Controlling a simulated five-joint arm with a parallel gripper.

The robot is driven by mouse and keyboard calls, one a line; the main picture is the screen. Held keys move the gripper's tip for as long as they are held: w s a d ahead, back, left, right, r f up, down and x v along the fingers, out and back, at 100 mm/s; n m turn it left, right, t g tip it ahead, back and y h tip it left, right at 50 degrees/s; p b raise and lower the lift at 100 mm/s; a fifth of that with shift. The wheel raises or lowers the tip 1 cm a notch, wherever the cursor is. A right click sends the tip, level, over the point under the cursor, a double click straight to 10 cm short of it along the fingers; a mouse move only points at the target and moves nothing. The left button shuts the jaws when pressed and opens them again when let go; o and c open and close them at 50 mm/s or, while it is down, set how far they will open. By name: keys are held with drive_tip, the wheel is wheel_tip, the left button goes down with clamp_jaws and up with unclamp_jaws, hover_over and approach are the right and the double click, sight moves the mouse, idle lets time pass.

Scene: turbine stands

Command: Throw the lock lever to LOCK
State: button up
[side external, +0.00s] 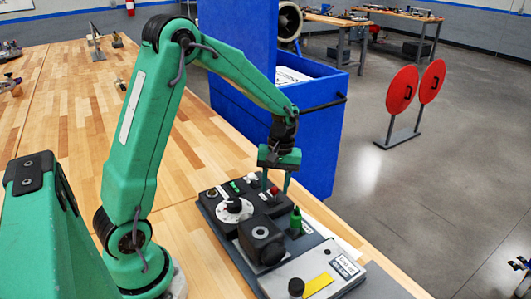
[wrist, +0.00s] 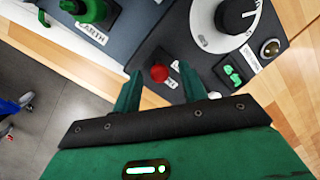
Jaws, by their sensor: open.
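The lock lever shows as a round red knob (wrist: 159,73) in the wrist view, with a partly hidden white label beside it. Its shaft and which way it leans cannot be made out. In the side view the red knob (side external: 273,190) is small, on the dark control panel (side external: 212,196) under my gripper. My gripper (side external: 275,184) points down over the panel's far side. In the wrist view my gripper (wrist: 160,79) has its two green fingers apart, one on each side of the knob, with gaps visible. Contact cannot be seen.
A white dial (side external: 233,210) with a black knob is left of the gripper. A black block (side external: 262,240) and a green plug-like part (side external: 295,221), by an EARTH label in the wrist view, stand nearer the camera. A blue bin (side external: 310,130) is behind. Open bench lies left.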

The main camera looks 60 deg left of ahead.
sight(274, 188)
wheel_tip(274, 188, up, 8)
drive_tip(key=w, duration=0.1)
drive_tip(key=shift+a+f, duration=0.15)
idle(0.6)
drive_tip(key=m, duration=0.3)
drive_tip(key=shift+s+t, duration=0.3)
drive_tip(key=shift+t, duration=0.1)
drive_tip(key=m, duration=0.4)
drive_tip(key=shift+s+t, duration=0.35)
drive_tip(key=shift+t, duration=0.05)
drive_tip(key=shift+f, duration=0.1)
drive_tip(key=shift+d+f, duration=0.2)
drive_tip(key=shift+f, duration=3.65)
clamp_jaws()
